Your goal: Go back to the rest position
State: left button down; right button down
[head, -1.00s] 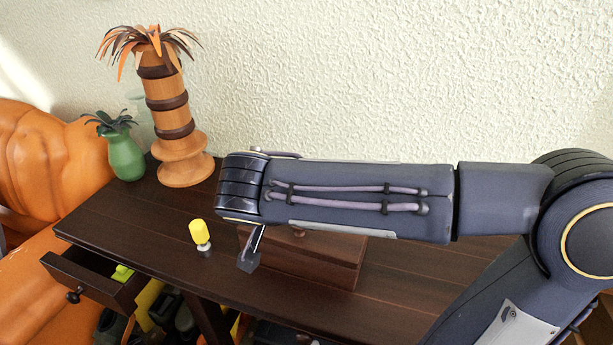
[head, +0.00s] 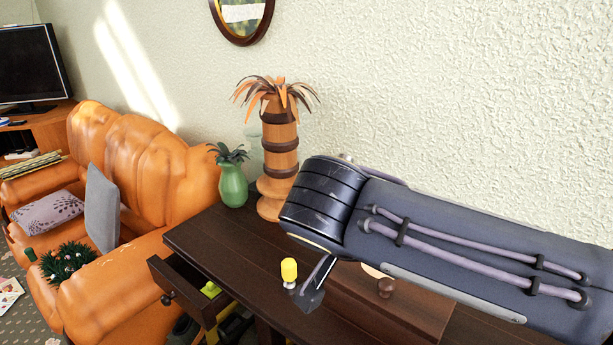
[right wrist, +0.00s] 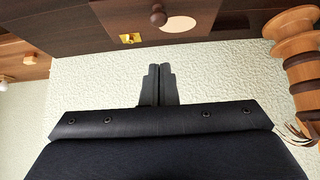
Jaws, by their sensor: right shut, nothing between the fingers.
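My right arm reaches in from the right in the head view, above the dark wooden table (head: 225,235). My right gripper (head: 310,296) points down beside a small yellow-topped item (head: 289,270) on or just above the table. In the right wrist view the two fingers of my right gripper (right wrist: 157,84) lie together, shut and empty. A brown wooden box with a round knob (head: 386,287) is partly hidden by my arm. The box also shows at the top of the right wrist view (right wrist: 210,18). My left gripper is in no view.
A palm-like wooden vase (head: 280,150) and a green vase (head: 232,185) stand at the table's back left. An open drawer (head: 180,285) juts out at its left, holding something lime green. Orange sofas (head: 165,180) stand further left. A textured wall is behind.

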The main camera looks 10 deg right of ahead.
jog(key=s+d+f+n+y+p, duration=0.2)
jog(key=s+f+n+y+p, duration=0.3)
jog(key=s+n+y+p, duration=0.3)
jog(key=shift+s+d+f+t+y+p, duration=0.15)
jog(key=shift+s+t+y+p, duration=0.25)
jog(key=shift+s+y+p, duration=0.95)
jog(key=shift+s+h, duration=0.45)
jog(key=shift+s, duration=0.15)
